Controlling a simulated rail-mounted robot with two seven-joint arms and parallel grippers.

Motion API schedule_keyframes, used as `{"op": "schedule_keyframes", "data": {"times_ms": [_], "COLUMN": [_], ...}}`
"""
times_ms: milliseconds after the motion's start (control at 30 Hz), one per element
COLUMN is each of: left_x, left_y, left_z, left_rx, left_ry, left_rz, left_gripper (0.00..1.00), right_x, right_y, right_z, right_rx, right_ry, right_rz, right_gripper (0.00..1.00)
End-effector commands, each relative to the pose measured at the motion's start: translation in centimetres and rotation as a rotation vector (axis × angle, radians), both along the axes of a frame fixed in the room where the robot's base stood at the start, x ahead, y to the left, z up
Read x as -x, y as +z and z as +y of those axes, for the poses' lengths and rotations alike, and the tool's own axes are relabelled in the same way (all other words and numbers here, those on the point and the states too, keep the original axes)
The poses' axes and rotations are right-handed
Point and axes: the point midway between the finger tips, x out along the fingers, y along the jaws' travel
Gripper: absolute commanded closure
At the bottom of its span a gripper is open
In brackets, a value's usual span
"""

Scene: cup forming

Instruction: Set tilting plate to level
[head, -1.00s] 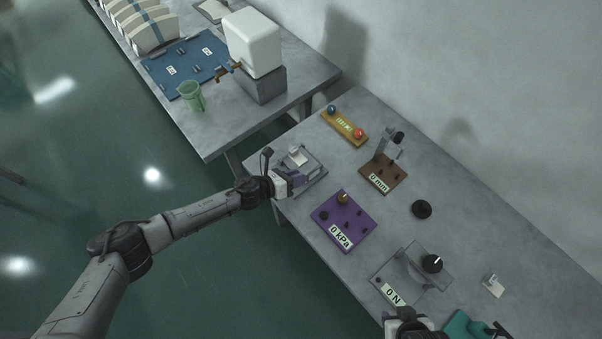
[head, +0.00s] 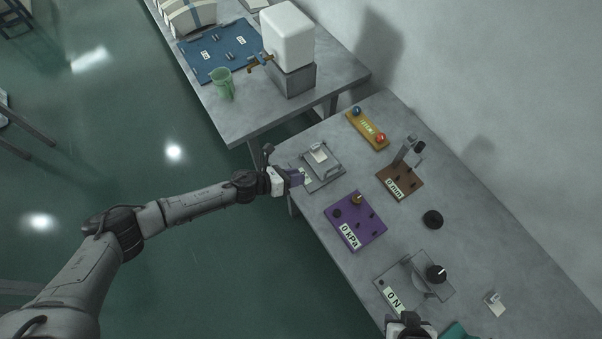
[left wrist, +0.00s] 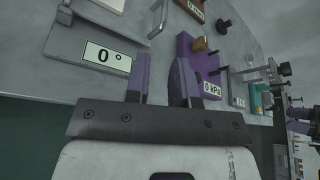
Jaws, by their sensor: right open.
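The tilting plate (head: 331,179) is a grey device at the left end of the near table, with a small pale block on top. In the left wrist view its front (left wrist: 75,50) carries a display (left wrist: 107,57) that reads 0 °. My left gripper (head: 300,177) is just off the device's left front edge, apart from it. In the left wrist view its purple fingers (left wrist: 162,82) stand apart with nothing between them. My right gripper (head: 411,328) is at the bottom edge, partly cut off; it is open.
Right of it are a purple 0 kPa panel (head: 346,211), a brown 0 mm stand (head: 388,176), a 0 N device (head: 405,280), a black knob (head: 432,219) and a yellow bar (head: 367,130). A second table behind holds a white tank (head: 288,38) and green jug (head: 222,84).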

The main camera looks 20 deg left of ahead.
Motion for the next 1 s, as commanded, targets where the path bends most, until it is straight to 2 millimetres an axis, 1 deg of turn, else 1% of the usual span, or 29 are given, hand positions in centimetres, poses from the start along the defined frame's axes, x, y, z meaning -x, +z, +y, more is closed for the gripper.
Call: {"op": "schedule_keyframes", "data": {"times_ms": [200,400,1000], "left_x": [0.8,1.2,1.2], "left_y": [0.5,0.7,0.8], "left_z": [1.1,1.7,1.8], "left_rx": [0.000,0.000,0.001], "left_ry": [0.000,-0.001,-0.001], "left_rz": [0.000,-0.001,-0.001], "left_gripper": [0.77,0.77,0.77], "right_x": [0.0,0.0,0.0], "right_y": [0.6,0.8,0.9], "right_z": [0.1,0.2,0.2], "right_rx": [-0.003,-0.008,-0.008], "right_ry": [-0.002,-0.006,-0.005], "right_rz": [0.000,0.000,0.000], "right_gripper": [0.57,0.57,0.57]}}
